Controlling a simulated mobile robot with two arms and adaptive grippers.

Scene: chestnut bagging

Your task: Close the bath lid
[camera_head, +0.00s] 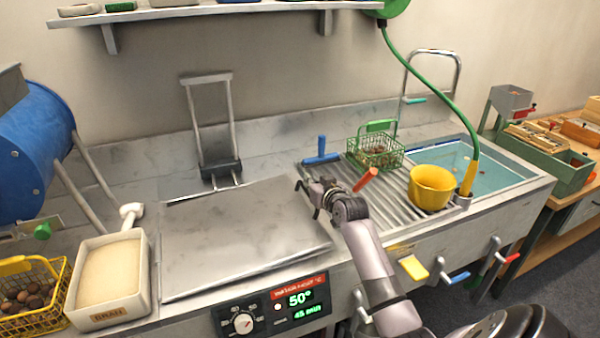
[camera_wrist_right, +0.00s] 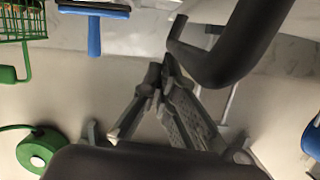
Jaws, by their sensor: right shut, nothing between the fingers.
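The bath lid (camera_head: 245,235) is a flat grey steel panel in the head view. It lies flat over the bath, behind the control panel, and no opening shows under it. A metal frame (camera_head: 208,125) stands upright behind its back edge. My right gripper (camera_head: 312,190) is beside the lid's right back corner; whether it touches the lid is unclear. In the right wrist view my right gripper (camera_wrist_right: 160,75) has its fingers together and empty. A dark curved bar beside the fingers cannot be identified. My left gripper is not in view.
A ribbed drainboard (camera_head: 365,193) on the right holds a green basket (camera_head: 388,153) and yellow bowl (camera_head: 432,187). A blue-handled tool (camera_head: 321,152) is just behind my right gripper. A bran box (camera_head: 108,280) stands left of the lid. A shelf (camera_head: 215,12) hangs above.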

